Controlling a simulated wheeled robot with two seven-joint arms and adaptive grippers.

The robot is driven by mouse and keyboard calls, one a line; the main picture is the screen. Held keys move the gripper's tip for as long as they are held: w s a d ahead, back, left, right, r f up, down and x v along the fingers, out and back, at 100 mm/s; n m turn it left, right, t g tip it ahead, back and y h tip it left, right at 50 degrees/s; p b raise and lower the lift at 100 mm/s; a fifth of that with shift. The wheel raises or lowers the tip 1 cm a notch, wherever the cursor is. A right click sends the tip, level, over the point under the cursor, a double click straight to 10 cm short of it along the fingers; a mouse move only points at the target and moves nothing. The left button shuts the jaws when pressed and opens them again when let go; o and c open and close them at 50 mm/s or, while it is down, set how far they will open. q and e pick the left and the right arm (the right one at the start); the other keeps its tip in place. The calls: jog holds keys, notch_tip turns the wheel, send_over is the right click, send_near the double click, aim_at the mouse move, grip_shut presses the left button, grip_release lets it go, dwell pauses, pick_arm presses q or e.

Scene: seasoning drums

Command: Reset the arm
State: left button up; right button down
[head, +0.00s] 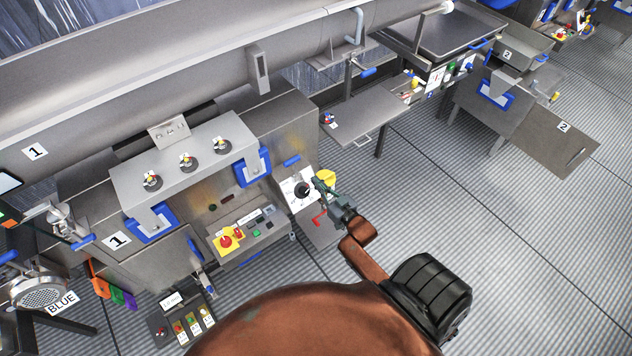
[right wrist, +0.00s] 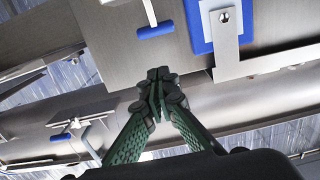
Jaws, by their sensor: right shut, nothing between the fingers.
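My right gripper (head: 319,182) is in front of the grey machine (head: 280,125) marked 1, close to a black round knob on a white plate (head: 289,190) and a yellow part (head: 326,177). I cannot tell from this angle whether it touches them. In the right wrist view the two green fingers of my right gripper (right wrist: 157,76) come together at the tips, shut with nothing between them. Behind the fingertips is a grey metal surface. My left gripper is not in view.
A control panel with a red button on yellow (head: 226,240) is left of the gripper. A red handle (head: 319,220) sits just below it. A metal shelf (head: 362,113) juts out above right. Striped floor (head: 500,260) is clear on the right.

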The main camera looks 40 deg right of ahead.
dwell(0.3)
jog(key=s+a+f+g+b, duration=0.1)
jog(key=s+a+f+g, duration=0.3)
jog(key=f, duration=0.7)
jog(key=s+d+f+g, duration=0.1)
jog(key=s+f, duration=0.5)
jog(key=f, duration=0.6)
jog(key=s+a+f+g+b, duration=0.1)
jog(key=s+a+f+g, duration=0.3)
jog(key=f, duration=0.7)
pick_arm(q)
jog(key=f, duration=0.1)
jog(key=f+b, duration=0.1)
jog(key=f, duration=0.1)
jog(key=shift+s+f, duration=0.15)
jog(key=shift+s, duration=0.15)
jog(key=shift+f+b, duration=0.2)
jog(key=shift+b, duration=0.15)
pick_arm(e)
jog(key=s+a+f+g, duration=0.2)
jog(key=s+f, duration=0.4)
jog(key=s, duration=0.5)
jog(key=s+a+f+n+g, duration=0.1)
jog(key=s+f+g, duration=0.2)
jog(key=s+f, duration=0.4)
jog(key=s+a+f+n+g+y, duration=0.1)
jog(key=s+f, duration=0.6)
jog(key=s, duration=0.9)
jog(key=shift+s+a+g, duration=0.4)
jog(key=shift+a+g, duration=0.4)
